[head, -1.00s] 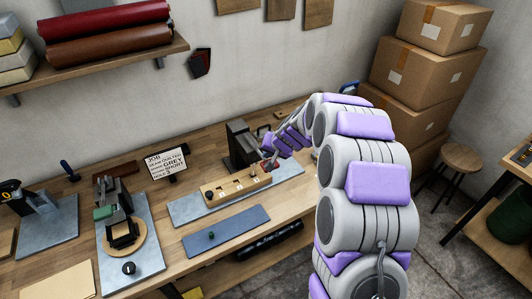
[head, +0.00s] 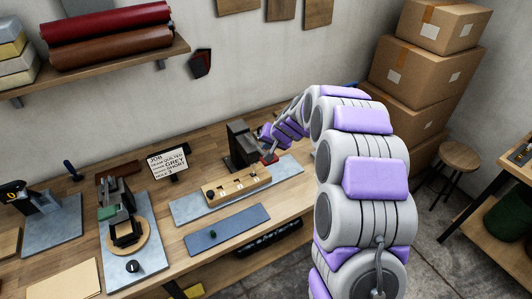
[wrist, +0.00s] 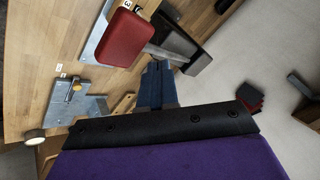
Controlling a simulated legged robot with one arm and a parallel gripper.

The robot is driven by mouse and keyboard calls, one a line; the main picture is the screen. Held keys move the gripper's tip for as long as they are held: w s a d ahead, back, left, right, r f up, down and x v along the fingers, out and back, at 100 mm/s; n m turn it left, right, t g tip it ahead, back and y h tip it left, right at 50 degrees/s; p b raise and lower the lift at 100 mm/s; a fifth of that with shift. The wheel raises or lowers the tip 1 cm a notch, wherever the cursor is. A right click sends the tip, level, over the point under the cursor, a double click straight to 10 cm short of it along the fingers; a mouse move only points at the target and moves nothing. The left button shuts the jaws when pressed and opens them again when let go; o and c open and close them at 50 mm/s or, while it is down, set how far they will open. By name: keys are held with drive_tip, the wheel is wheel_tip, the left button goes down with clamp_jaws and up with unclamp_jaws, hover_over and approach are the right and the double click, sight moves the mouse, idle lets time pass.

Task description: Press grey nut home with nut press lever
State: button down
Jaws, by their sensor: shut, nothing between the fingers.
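The nut press (head: 240,145) is a dark upright block at the back of the bench. The wrist view shows this red pad (wrist: 122,37) large, on a metal rod running to the black press body (wrist: 177,42). My gripper (wrist: 160,68) is shut and empty, beside the rod and apart from the pad in that view. In the head view my gripper (head: 270,138) is by the press, partly hidden by my own arm. I cannot make out the grey nut for certain.
A wooden block (head: 249,183) with numbered holes lies on a grey plate before the press. A blue-grey mat (head: 235,228) holds a small dark piece. A job sign (head: 168,161) reads GREY. Another fixture (head: 125,230) stands left. Boxes (head: 415,80) are stacked right.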

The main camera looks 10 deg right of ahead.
drive_tip(key=r+p, duration=0.2)
drive_tip(key=r, duration=0.1)
drive_tip(key=r+p, duration=0.1)
drive_tip(key=r, duration=0.1)
drive_tip(key=shift+w+a, duration=0.15)
drive_tip(key=shift+w, duration=0.25)
idle(0.7)
drive_tip(key=s+a+r+n+g+b, duration=0.1)
drive_tip(key=s+a+n+g+b, duration=0.15)
drive_tip(key=s, duration=0.85)
drive_tip(key=s+a+n+g+b, duration=0.1)
drive_tip(key=s+a+b, duration=0.2)
drive_tip(key=s, duration=0.7)
drive_tip(key=s+d+f+g+h+b, duration=0.1)
drive_tip(key=s+b, duration=0.1)
drive_tip(key=s, duration=0.8)
drive_tip(key=s+d+f+g+h+b, duration=0.1)
drive_tip(key=s+d+f+g+b, duration=0.1)
drive_tip(key=s, duration=0.8)
drive_tip(key=s+d+f+g+h+b, duration=0.1)
drive_tip(key=s+d+f+g+b, duration=0.1)
drive_tip(key=s, duration=0.9)
drive_tip(key=shift+n, duration=0.45)
